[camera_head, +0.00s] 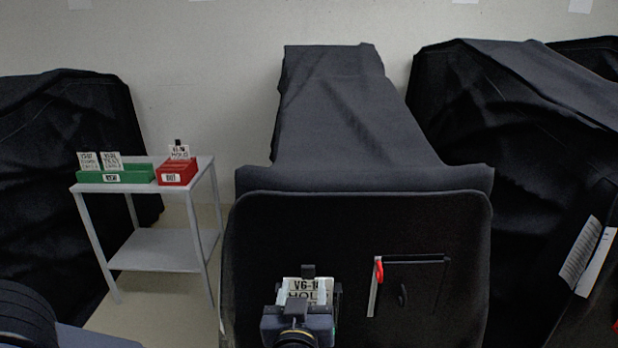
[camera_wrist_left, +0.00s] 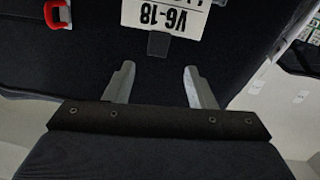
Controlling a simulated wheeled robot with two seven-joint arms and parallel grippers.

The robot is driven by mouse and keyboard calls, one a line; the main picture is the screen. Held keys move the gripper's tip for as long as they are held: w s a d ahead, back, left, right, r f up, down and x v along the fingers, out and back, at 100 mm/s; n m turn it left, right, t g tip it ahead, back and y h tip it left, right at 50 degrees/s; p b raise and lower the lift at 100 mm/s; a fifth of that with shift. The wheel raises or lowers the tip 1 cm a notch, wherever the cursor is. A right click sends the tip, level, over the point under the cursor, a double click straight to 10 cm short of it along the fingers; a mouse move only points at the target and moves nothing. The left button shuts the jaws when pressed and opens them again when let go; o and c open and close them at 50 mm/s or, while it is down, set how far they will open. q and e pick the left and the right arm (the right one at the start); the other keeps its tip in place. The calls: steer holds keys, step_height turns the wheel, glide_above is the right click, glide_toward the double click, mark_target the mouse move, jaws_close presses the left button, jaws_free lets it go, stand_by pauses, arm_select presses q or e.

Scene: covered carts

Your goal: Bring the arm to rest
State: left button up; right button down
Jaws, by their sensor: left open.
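My left gripper (camera_head: 308,290) is low in the middle of the head view, in front of the black cart's front panel (camera_head: 300,225). It also shows in the left wrist view (camera_wrist_left: 159,72), its two grey fingers apart with nothing between them. A white card marked V6-18 (camera_head: 305,284) is just beyond the fingers, against the dark panel. In the left wrist view the card (camera_wrist_left: 165,14) appears upside down, with a dark tab (camera_wrist_left: 158,44) at its edge, apart from the fingertips. My right gripper is not in view.
A grey side table (camera_head: 150,248) at left holds a green tray (camera_head: 135,178) with two cards and a red tray (camera_head: 178,175) with one card. A red clip (camera_head: 379,270) is beside a pocket-like outline on the panel. Black-covered carts stand at both sides.

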arm_select(q)
steer(key=s+a+f+g+h, duration=0.1)
steer(key=s+a+f+g, duration=0.1)
steer(key=s+a, duration=0.4)
steer(key=s+a+f+n+g, duration=0.1)
steer(key=s+a+f+g, duration=0.1)
steer(key=s+a+g, duration=0.3)
steer(key=s+a+f+g+h, duration=0.1)
steer(key=s+a+g, duration=0.3)
steer(key=s+a, duration=0.4)
steer(key=s+f, duration=0.1)
steer(key=s, duration=0.2)
steer(key=shift+s+a+h, duration=0.3)
steer(key=shift+s, duration=0.1)
steer(key=shift+f, duration=0.1)
